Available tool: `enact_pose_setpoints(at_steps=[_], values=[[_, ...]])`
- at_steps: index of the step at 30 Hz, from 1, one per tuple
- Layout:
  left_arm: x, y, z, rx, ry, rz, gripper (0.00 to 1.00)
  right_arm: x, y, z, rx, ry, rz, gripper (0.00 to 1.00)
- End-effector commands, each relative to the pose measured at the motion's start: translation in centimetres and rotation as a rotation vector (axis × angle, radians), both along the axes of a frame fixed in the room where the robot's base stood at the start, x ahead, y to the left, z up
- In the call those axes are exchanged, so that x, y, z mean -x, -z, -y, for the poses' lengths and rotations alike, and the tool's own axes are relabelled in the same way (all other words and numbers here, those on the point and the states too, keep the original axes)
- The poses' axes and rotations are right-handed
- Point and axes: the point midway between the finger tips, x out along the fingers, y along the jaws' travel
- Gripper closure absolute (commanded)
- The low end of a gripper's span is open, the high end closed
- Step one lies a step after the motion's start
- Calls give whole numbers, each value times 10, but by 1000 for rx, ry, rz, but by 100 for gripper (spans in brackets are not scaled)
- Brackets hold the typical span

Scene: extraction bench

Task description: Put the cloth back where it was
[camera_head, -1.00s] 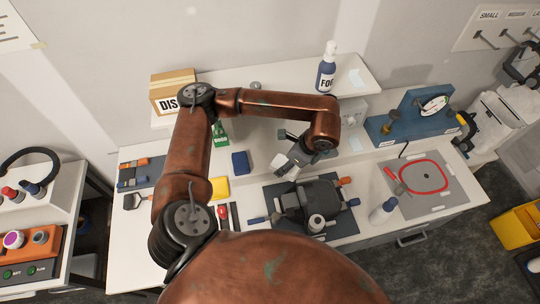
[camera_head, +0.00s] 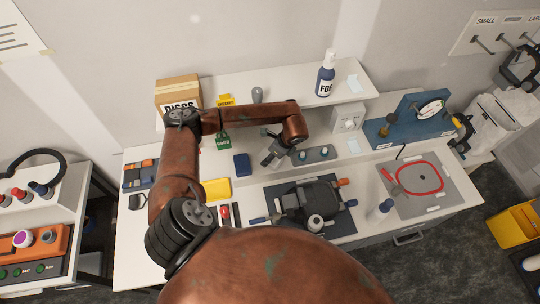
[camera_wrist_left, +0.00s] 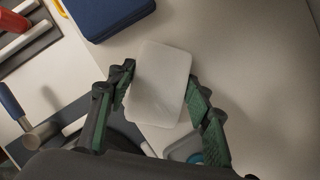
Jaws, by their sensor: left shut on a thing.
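The cloth (camera_wrist_left: 160,85) is a white, flat, rounded rectangle between the green-padded fingers of my left gripper (camera_wrist_left: 163,92) in the left wrist view. My left gripper is shut on it. In the head view my left gripper (camera_head: 270,160) hangs over the middle of the bench, right of a dark blue block (camera_head: 241,164) and behind a black device on a dark mat. The cloth is mostly hidden by the gripper there. The blue block also shows at the top of the left wrist view (camera_wrist_left: 108,15). My right gripper is not in view.
A black device (camera_head: 312,202) stands on the dark mat in front. A yellow pad (camera_head: 216,189) lies to the left. A strip with small round pieces (camera_head: 314,155) is just right of the gripper.

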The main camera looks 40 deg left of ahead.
Motion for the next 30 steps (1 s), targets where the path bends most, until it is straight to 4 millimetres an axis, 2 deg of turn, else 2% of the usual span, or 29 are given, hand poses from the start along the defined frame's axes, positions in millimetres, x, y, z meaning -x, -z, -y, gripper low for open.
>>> enact_pose_setpoints(at_steps=[2,9,10,17,26,30], values=[[-1,4,0,1,-2,1,76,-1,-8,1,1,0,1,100],[-1,10,0,1,-1,3,76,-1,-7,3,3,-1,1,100],[-1,10,0,1,-1,3,52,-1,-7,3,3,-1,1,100],[-1,10,0,1,-1,3,36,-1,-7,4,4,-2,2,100],[-1,8,1,1,-1,3,36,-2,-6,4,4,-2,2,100],[-3,-2,6,1,1,5,36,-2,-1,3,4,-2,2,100]])
